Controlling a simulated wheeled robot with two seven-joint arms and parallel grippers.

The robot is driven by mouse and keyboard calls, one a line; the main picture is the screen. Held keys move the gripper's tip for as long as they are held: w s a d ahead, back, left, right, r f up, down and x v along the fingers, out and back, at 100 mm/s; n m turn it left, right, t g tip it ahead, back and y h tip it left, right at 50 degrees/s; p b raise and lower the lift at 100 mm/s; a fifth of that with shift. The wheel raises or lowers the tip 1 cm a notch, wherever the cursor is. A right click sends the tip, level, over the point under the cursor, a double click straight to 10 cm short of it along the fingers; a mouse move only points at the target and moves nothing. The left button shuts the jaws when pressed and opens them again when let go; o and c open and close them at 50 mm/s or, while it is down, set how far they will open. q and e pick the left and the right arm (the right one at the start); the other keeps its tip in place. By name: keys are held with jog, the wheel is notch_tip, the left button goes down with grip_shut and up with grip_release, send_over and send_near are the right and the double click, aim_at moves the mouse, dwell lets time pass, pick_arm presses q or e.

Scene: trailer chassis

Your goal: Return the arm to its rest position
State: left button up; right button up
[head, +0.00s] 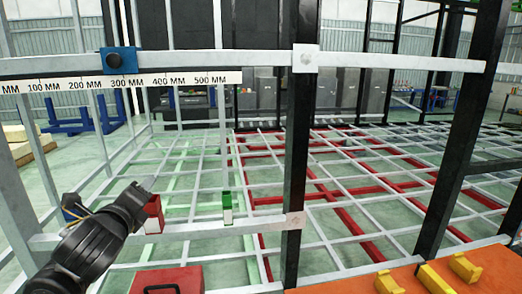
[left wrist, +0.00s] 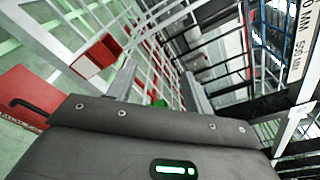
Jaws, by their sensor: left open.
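My left arm comes in from the lower left in the head view, black and bent. Its gripper (head: 147,184) is above the lower white beam, close to a red and white block (head: 154,214) on that beam. In the left wrist view, the two grey fingers of my left gripper (left wrist: 160,85) stand apart with nothing held between them. The red and white block (left wrist: 95,57) shows there to the left of the fingers, apart from them. A green patch (left wrist: 160,103) shows beyond the gap. My right gripper is in neither view.
A green and white block (head: 227,208) stands on the lower beam (head: 255,226). A blue block (head: 119,60) is on the upper beam above a ruler (head: 150,82). A red case (head: 168,280) lies below. A dark post (head: 297,150) stands right. An orange surface (head: 450,275) holds yellow parts.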

pick_arm(q)
jog(key=s+d+f+n+g+h, duration=0.1)
jog(key=s+f+n+g, duration=0.35)
jog(key=f, duration=0.85)
jog(key=s+d+f+n+g, duration=0.15)
jog(key=s+f+n, duration=0.5)
jog(key=f, duration=0.75)
jog(key=s+f+n+g+h, duration=0.1)
jog(key=s+f+n+g, duration=0.3)
jog(key=s+f+n, duration=0.5)
jog(key=s+f+n+g, duration=0.3)
jog(key=s+f, duration=0.4)
jog(key=s, duration=0.6)
notch_tip(320, 180, down, 26)
jog(key=s+d+r+g, duration=0.1)
jog(key=s+g, duration=0.1)
jog(key=s+a+f+g, duration=0.1)
jog(key=s+a+f, duration=0.2)
jog(key=s+f, duration=1.3)
jog(key=shift+f, duration=0.35)
